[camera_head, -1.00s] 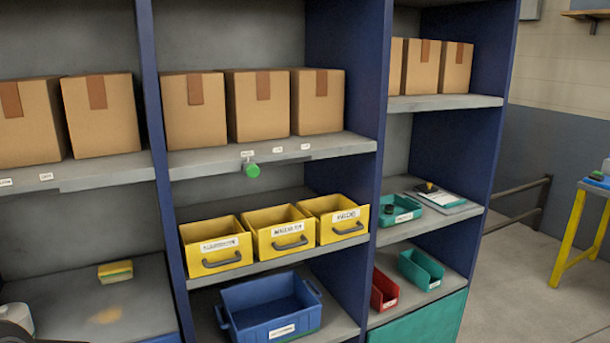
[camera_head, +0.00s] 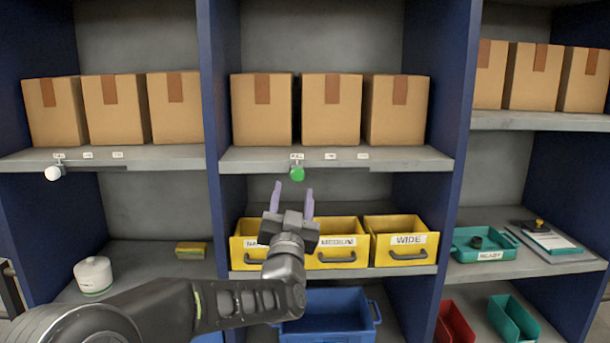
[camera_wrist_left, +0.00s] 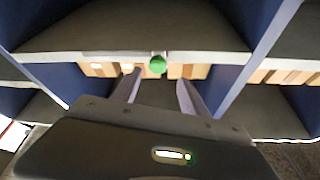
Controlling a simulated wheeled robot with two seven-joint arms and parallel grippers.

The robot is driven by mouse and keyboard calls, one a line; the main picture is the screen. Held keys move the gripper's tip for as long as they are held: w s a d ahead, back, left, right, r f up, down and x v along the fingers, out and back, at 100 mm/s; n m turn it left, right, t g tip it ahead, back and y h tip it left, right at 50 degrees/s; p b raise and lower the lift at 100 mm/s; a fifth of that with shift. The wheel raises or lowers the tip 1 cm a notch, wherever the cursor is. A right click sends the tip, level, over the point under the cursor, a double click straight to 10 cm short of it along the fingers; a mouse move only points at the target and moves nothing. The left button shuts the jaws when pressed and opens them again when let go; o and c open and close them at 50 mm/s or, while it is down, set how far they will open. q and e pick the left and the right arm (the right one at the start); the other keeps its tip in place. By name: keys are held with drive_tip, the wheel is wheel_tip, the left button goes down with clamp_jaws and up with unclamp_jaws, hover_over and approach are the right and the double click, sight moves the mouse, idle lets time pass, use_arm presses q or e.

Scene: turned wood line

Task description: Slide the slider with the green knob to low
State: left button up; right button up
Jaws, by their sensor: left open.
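The green knob (camera_head: 298,174) is on the front edge of the middle bay's upper shelf (camera_head: 400,161), at the left end of its slider. It sits under the leftmost of several small white labels (camera_head: 297,156), whose print is too small to read surely. My left gripper (camera_head: 293,190) is open and empty, just below and in front of the knob, fingers pointing up at it. In the left wrist view the green knob (camera_wrist_left: 158,65) shows beyond and between the two open fingertips (camera_wrist_left: 157,82), not touched as far as I can tell. My right gripper is not in view.
A white knob (camera_head: 53,173) is on the left bay's shelf edge. Cardboard boxes (camera_head: 331,110) stand on the upper shelves. Yellow bins (camera_head: 401,240) stand below my gripper, and a blue bin (camera_head: 330,315) lower still. The space right of the green knob along the edge is clear.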

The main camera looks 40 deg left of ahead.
sight(298, 176)
use_arm(q)
drive_tip(key=p+x, duration=0.2)
drive_tip(key=x, duration=0.4)
drive_tip(key=shift+w+d+p, duration=0.1)
drive_tip(key=shift+w+p, duration=0.2)
drive_tip(key=shift+p, duration=0.1)
drive_tip(key=shift+w+a+r, duration=0.25)
drive_tip(key=shift+w+a, duration=0.05)
drive_tip(key=shift+w, duration=0.25)
drive_tip(key=shift+c, duration=0.5)
clamp_jaws()
idle(0.5)
